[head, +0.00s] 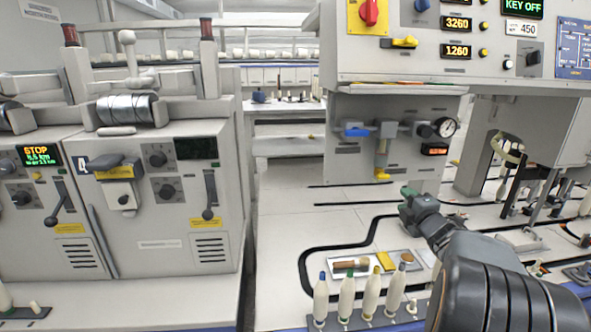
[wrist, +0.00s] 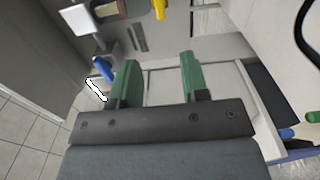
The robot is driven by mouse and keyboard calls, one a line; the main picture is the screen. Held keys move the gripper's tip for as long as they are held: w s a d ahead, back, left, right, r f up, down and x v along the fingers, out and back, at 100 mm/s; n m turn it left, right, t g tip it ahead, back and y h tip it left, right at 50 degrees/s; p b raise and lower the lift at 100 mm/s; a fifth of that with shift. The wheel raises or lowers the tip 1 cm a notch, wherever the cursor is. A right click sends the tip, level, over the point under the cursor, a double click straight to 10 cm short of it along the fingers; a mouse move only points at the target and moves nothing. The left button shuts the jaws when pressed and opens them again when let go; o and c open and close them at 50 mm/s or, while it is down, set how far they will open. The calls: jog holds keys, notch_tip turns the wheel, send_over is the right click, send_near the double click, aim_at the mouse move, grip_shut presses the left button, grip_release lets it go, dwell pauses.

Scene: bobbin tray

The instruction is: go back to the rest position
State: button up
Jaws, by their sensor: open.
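My gripper (head: 406,203) is out over the white worktop at the centre right of the head view, at the end of my dark arm. In the wrist view its two green fingers (wrist: 158,75) stand apart with nothing between them. It is open and empty.
A row of bobbins (head: 347,297) with coloured tips stands in a rack at the front. Behind it a shallow tray (head: 343,271) holds a brown-handled tool and a yellow piece. A panel (head: 352,160) with valves and a gauge rises behind. Grey machines (head: 160,200) stand at left.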

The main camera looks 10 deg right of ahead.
jog(key=s+a+r+m+g+h+p, duration=0.1)
jog(key=a+r+m+g+p, duration=0.3)
jog(key=r+p, duration=0.5)
jog(key=s+a+r+m+g+h+p, duration=0.1)
jog(key=a+r+m+p, duration=0.55)
jog(key=p, duration=0.35)
jog(key=s+a+r+m+g+y+p, duration=0.2)
jog(key=s+a+r+m+g+p, duration=0.1)
jog(key=s+a+p, duration=0.5)
jog(key=s+a+r+m+g+y+p, duration=0.2)
jog(key=s+a+r+g+p, duration=0.3)
jog(key=s+a+p, duration=0.4)
jog(key=shift+a+r+m+g+y+p, duration=0.4)
jog(key=shift+a+m+g+p, duration=0.25)
jog(key=shift+p, duration=0.2)
